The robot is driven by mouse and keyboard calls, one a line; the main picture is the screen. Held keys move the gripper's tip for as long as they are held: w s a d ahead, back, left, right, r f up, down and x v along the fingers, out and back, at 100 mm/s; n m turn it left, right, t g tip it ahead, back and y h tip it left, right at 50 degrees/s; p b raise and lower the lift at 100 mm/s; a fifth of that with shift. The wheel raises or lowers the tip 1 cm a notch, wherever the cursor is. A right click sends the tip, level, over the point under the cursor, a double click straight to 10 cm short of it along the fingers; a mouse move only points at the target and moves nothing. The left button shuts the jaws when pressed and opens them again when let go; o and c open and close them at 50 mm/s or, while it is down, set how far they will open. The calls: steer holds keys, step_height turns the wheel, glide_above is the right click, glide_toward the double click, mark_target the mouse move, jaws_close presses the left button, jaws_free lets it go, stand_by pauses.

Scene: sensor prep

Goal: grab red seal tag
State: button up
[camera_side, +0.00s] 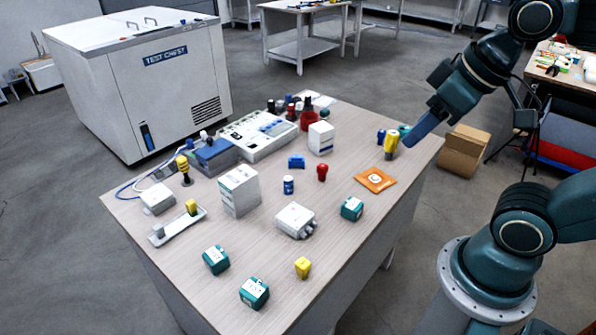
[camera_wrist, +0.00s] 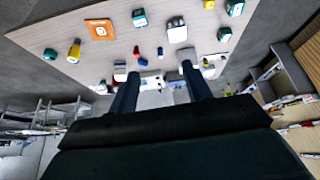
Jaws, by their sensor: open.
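The red seal tag (camera_side: 322,172) appears to be the small upright red piece with a rounded top in the middle of the table. A small red piece, apparently the same one, shows in the wrist view (camera_wrist: 137,51), just beyond my left finger. My gripper (camera_side: 411,142) is at the table's right end in the side view, well to the right of the red piece. In the wrist view my gripper (camera_wrist: 160,71) has its two fingers spread, with nothing held between them.
A yellow-topped piece (camera_side: 391,142) stands close beside my fingers. An orange card (camera_side: 375,180) lies between my gripper and the red piece. A blue-labelled bottle (camera_side: 288,185) and a blue block (camera_side: 296,162) stand near the red piece. A red container (camera_side: 308,120) is farther back.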

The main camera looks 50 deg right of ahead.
steer(key=w+d+n+g, duration=0.15)
steer(key=w+n, duration=0.25)
steer(key=w, duration=0.4)
steer(key=n+g, duration=0.4)
steer(key=n, duration=0.9)
glide_above(323, 165)
step_height(323, 165, down, 18)
steer(key=shift+s+d+f, duration=0.1)
steer(key=shift+f, duration=1.95)
steer(key=shift+s+d+f, duration=0.1)
steer(key=shift+f, duration=1.95)
steer(key=shift+f, duration=0.1)
steer(key=shift+w+a+f, duration=0.15)
steer(key=shift+f, duration=2.35)
